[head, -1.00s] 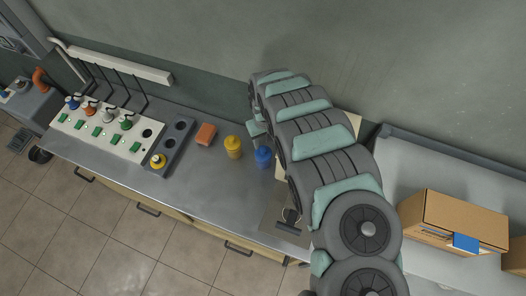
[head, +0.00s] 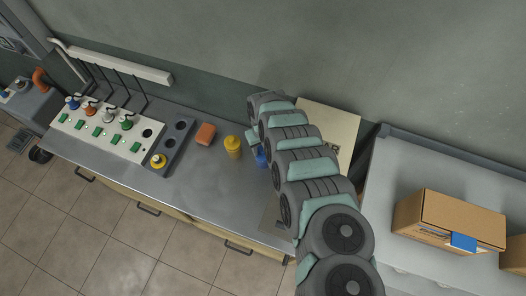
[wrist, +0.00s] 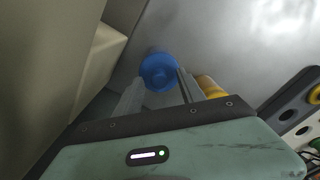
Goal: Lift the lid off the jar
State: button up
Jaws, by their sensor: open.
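A blue jar (head: 261,158) with a round blue lid stands on the steel counter, partly hidden behind my arm in the head view. In the wrist view its blue lid (wrist: 158,70) shows from above, between and just beyond the fingertips of my gripper (wrist: 160,80). The gripper is open, with one finger on each side of the lid; I cannot tell whether either touches it. A yellow jar (head: 233,147) with a yellow lid stands just left of the blue one; it also shows beside the right finger in the wrist view (wrist: 211,87).
A beige box or panel (head: 330,121) stands close right of the jars. The counter front (head: 200,194) is clear.

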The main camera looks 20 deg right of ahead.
grip_shut()
dwell(0.5)
